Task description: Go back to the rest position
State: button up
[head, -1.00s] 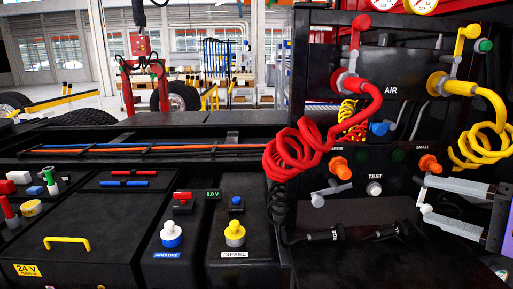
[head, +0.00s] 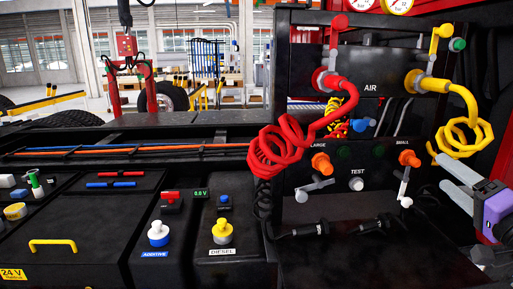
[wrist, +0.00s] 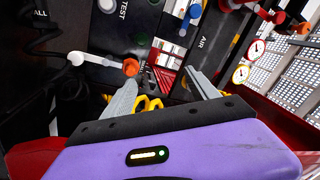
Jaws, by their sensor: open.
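My gripper (head: 458,186) is at the right edge of the head view, with grey fingers and a purple body. The fingers are apart with nothing between them. It is right of the small valve (head: 407,182), which has an orange knob and a grey lever hanging down, and is apart from it. In the wrist view the open gripper (wrist: 160,95) points toward the panel, and the orange knob (wrist: 131,67) with its pale lever shows just left of the fingers. The yellow coiled hose (wrist: 148,104) shows partly behind the fingers.
The AIR panel (head: 345,72) carries a red coiled hose (head: 283,150) and a yellow coiled hose (head: 463,137). The large valve (head: 321,164) and TEST button (head: 356,184) are left of my gripper. Black boxes with the ADDITIVE cap (head: 158,233) and DIESEL cap (head: 222,231) stand at left.

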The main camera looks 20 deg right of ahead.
jog(key=s+a+f+n+g+h, duration=0.1)
jog(key=s+a+f+h, duration=0.2)
jog(key=a+f, duration=0.45)
jog(key=s+a+f+n+g+h, duration=0.1)
jog(key=s+a+f+h, duration=0.2)
jog(key=f, duration=0.7)
jog(key=s+a+f+n+g+y+b, duration=0.1)
jog(key=s+a+f+n+y, duration=0.4)
jog(key=s+a, duration=0.5)
jog(key=s+a+f+n+g+y+b, duration=0.1)
jog(key=s+a+f+n+y, duration=0.4)
jog(key=s+a, duration=0.6)
jog(key=a+f+n, duration=0.2)
jog(key=a+f, duration=0.1)
jog(key=shift+s+a+f+g, duration=0.15)
jog(key=shift+s+a+g, duration=0.05)
jog(key=shift+a+g, duration=0.1)
